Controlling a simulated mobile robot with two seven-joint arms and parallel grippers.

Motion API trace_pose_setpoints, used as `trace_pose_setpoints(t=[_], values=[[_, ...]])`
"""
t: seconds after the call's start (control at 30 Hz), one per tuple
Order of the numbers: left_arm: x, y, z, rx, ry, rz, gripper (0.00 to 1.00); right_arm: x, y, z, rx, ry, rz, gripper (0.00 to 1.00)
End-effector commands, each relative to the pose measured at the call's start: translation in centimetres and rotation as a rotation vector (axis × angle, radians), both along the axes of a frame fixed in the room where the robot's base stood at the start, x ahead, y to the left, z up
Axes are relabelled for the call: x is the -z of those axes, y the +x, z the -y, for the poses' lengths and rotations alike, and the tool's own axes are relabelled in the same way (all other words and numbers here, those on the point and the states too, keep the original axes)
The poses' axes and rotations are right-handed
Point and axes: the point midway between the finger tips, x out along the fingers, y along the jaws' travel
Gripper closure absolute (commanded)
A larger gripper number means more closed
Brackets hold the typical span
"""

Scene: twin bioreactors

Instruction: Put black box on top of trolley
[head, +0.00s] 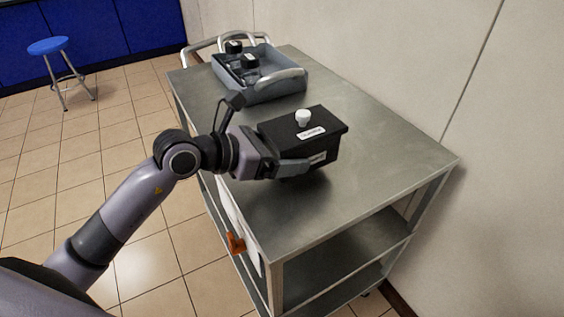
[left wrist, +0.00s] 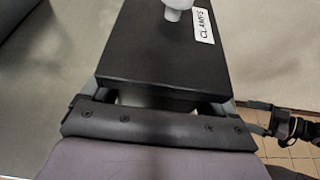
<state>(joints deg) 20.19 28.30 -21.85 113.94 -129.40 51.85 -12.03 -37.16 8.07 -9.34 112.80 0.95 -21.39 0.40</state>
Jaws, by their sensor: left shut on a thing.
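The black box (head: 318,136) has a lid with a white knob and a white label. It sits low at the trolley top's left edge; I cannot tell for sure whether its underside touches the top. The trolley (head: 390,170) is grey metal with shelves below. My left gripper (head: 297,168) is shut on the box from the left, with a finger along its near side. In the left wrist view the box (left wrist: 160,50) fills the space between the fingers, and its label reads "CLAMPS". A dark jointed part at that view's right edge may be my right gripper; its jaws are unclear.
A grey tray (head: 283,88) with black-capped bottles (head: 249,63) stands behind the box on the trolley top. The top's right and near parts are clear. A wall (head: 400,50) runs along the right. A blue stool (head: 48,46) stands far left. An orange part (head: 236,243) hangs at the trolley's side.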

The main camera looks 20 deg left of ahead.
Motion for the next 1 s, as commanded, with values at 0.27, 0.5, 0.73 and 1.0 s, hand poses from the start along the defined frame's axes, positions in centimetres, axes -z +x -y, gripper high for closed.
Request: trace_pose_setpoints(t=[0.27,0.5,0.73,1.0], values=[[3.1,0.0,0.1,0.001,-0.002,0.001,0.48,0.4,0.0,-0.1,-0.001,0.001,-0.005,0.0],[3.2,0.0,0.0,0.001,-0.001,0.0,0.48,0.5,0.0,-0.1,-0.002,0.002,-0.004,0.0],[3.4,0.0,0.0,0.001,0.001,-0.002,0.0,0.4,0.1,-0.1,-0.003,0.003,-0.003,0.0],[2.8,-0.5,-0.6,-0.002,0.002,-0.001,0.0,0.2,0.1,-0.1,-0.002,0.002,0.002,0.0]])
